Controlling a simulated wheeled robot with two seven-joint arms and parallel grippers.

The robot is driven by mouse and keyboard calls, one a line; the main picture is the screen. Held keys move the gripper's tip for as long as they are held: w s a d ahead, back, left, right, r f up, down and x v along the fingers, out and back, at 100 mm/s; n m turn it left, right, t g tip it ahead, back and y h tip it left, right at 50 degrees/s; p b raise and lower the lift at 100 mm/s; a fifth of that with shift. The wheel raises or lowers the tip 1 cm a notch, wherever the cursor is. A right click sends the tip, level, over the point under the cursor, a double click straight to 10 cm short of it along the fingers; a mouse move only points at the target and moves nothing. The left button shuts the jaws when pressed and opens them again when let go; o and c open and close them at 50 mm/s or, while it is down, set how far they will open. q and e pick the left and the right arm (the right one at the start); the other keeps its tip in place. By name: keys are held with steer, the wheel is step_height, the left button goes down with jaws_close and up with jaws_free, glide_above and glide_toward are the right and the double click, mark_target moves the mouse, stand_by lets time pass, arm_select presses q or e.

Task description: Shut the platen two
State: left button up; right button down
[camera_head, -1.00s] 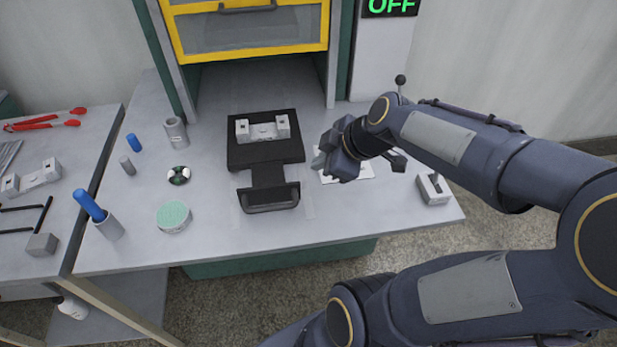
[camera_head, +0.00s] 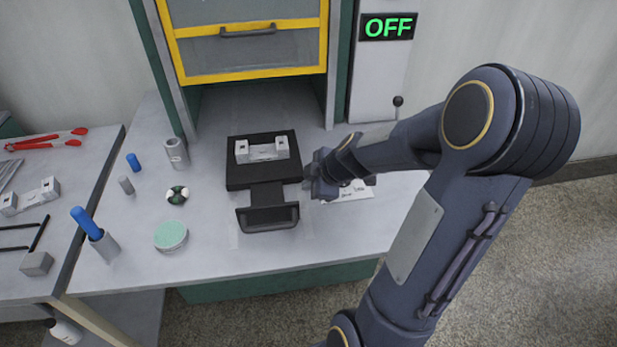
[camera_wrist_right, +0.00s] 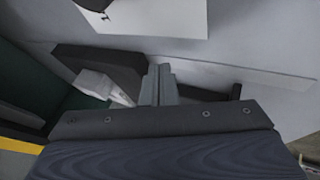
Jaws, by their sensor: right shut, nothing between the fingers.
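The platen is a black square plate (camera_head: 236,178) with a black pull handle (camera_head: 268,218) at its front, lying on the table below the yellow-framed guard. A light grey metal fixture (camera_head: 262,152) sits on the plate. My right gripper (camera_head: 313,180) is just right of the plate and handle, shut and empty. In the right wrist view, its fingers (camera_wrist_right: 160,84) point past the black plate (camera_wrist_right: 105,58), with the fixture (camera_wrist_right: 100,86) partly visible. Whether they touch the platen I cannot tell. My left gripper is not in view.
The yellow-framed guard (camera_head: 250,72) is above the platen. A green OFF sign (camera_head: 387,27) and a black-knobbed lever (camera_head: 397,103) are at right. A grey cup (camera_head: 176,153), a round tin (camera_head: 170,236) and a blue-handled tool (camera_head: 86,222) stand left. A paper label (camera_head: 350,190) lies beside my gripper.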

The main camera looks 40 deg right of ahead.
steer(key=shift+w+d, duration=0.45)
steer(key=shift+w, duration=0.25)
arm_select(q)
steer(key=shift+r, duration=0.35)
arm_select(e)
steer(key=shift+w, duration=0.1)
